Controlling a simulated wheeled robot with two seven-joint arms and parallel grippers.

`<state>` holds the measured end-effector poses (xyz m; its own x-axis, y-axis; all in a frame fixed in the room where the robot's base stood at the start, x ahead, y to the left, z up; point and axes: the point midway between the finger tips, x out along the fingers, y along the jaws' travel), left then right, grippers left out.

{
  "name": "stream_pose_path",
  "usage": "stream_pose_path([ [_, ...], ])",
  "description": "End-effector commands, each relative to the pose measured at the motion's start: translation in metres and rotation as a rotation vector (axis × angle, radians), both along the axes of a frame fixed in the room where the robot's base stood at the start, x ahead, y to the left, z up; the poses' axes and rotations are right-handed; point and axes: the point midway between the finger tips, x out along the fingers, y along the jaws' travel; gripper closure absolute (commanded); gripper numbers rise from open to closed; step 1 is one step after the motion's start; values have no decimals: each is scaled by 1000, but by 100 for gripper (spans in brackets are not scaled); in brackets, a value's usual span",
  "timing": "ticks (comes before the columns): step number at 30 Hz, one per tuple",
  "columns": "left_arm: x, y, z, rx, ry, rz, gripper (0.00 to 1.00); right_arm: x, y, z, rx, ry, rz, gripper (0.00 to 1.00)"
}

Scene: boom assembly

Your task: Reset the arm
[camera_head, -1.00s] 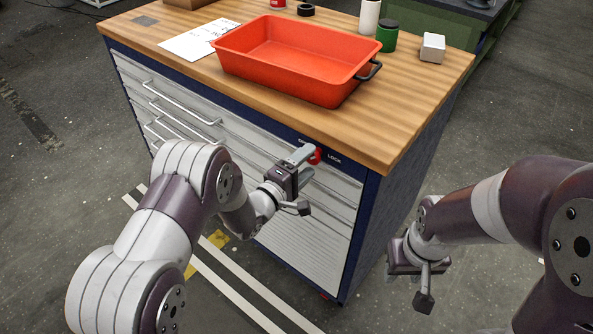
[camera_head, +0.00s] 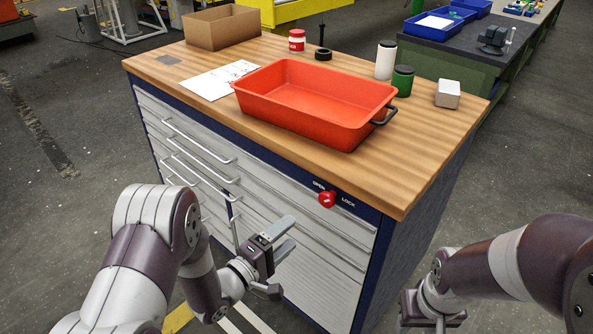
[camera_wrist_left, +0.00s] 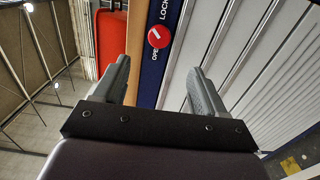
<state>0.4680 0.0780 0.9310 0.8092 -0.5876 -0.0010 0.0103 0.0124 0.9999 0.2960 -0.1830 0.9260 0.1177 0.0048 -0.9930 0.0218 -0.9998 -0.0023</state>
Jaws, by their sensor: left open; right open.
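My left gripper (camera_head: 280,237) is open and empty in front of the drawer cabinet (camera_head: 300,230), below and left of the red lock knob (camera_head: 326,199). The knob sits on the blue top strip between the words OPEN and LOCK. In the left wrist view the knob (camera_wrist_left: 159,37) lies ahead, between and beyond the two open fingers (camera_wrist_left: 158,85), apart from them. My right gripper (camera_head: 432,318) is at the lower right, beside the cabinet, partly cut off by the bottom edge; its fingers hardly show.
On the wooden top (camera_head: 440,130) stand an orange tray (camera_head: 310,100), a cardboard box (camera_head: 222,27), a white jar (camera_head: 385,60), a green jar (camera_head: 402,80) and a small white block (camera_head: 448,93). Drawer handles (camera_head: 200,145) stick out at the left. Open floor lies right of the cabinet.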

Motion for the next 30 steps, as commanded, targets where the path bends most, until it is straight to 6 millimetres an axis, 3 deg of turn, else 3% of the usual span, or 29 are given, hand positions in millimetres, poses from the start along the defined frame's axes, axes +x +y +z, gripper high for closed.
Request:
stream_pose_path([
  [3,0,0,-1,25,-15,0,28,0,0,0,0,0,0,57],
  [5,0,1,-15,143,-16,2,28,0,0,0,0,0,0,57],
  [7,-6,13,-57,411,55,8,28,0,0,0,0,0,0,57],
  [9,-17,39,-91,756,163,-23,28,0,0,2,0,0,0,57],
  [11,-36,66,-101,1044,274,-106,28,0,0,8,0,0,0,57],
  [13,-70,95,-92,1302,417,-264,28,0,0,18,0,0,0,57],
  [15,-112,112,-66,1451,548,-461,28,0,0,28,0,0,0,57],
  [18,-168,116,-13,1498,667,-705,28,0,0,44,0,0,0,57],
  [20,-187,111,17,1478,690,-761,28,0,0,53,0,0,0,57],
  [21,-188,108,35,1464,687,-739,28,0,0,58,0,0,0,57],
  [24,-176,106,55,1481,628,-681,28,0,0,61,0,0,0,57],
  [30,-173,105,57,1486,617,-675,28,0,0,61,0,0,0,57],
])
